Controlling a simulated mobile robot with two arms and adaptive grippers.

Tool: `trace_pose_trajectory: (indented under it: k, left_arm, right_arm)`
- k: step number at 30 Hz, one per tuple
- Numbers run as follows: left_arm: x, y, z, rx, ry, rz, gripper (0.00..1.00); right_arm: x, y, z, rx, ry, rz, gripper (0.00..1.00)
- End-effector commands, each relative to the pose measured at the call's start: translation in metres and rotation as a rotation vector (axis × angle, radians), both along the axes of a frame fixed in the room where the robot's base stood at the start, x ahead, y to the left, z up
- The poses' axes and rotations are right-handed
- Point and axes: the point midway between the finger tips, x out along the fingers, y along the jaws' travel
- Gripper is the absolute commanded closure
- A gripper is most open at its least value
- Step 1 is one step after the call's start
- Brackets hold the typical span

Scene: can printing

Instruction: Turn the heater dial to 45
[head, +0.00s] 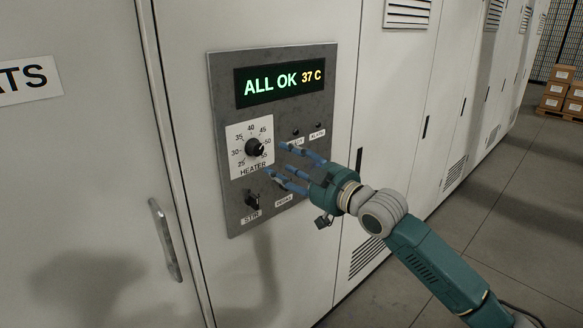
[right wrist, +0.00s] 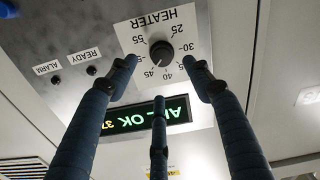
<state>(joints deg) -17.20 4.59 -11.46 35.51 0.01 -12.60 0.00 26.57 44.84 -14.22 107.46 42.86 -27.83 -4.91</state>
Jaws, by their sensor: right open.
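The heater dial (head: 255,147) is a black round knob on a white scale plate marked from 25 to 55, on a grey control panel (head: 230,205). In the right wrist view the dial (right wrist: 161,54) appears upside down, beyond and between my spread fingers. I cannot clearly tell which number its pointer marks. My right gripper (head: 277,163) is open and empty, its blue fingers in front of the panel just right of and below the dial. The fingers look apart from the knob. The display (head: 279,80) reads ALL OK 37 C. My left gripper is not in view.
Below the dial is a STIR knob (head: 252,200), with another knob partly behind my fingers. READY and ALARM indicators sit right of the dial. A door handle (head: 165,240) stands out at left. Boxes (head: 560,92) stand far right; the floor between looks clear.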

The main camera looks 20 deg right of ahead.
Motion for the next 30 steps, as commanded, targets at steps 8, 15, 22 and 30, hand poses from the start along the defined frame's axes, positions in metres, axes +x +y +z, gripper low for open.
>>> trace_pose_trajectory:
  k: [8,15,22,30]
  left_arm:
    - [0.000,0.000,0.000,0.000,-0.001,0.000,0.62]
    - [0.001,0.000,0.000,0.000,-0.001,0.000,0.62]
    - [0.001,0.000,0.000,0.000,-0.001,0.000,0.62]
    - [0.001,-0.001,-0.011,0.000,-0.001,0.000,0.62]
  right_arm:
    - [-0.022,-0.008,0.000,0.000,0.000,0.000,0.50]
    - [-0.022,-0.008,0.000,0.000,-0.001,0.000,0.50]
    - [-0.022,-0.008,-0.001,0.001,0.001,0.000,0.50]
    - [0.000,-0.041,-0.101,0.031,0.119,-0.094,0.50]
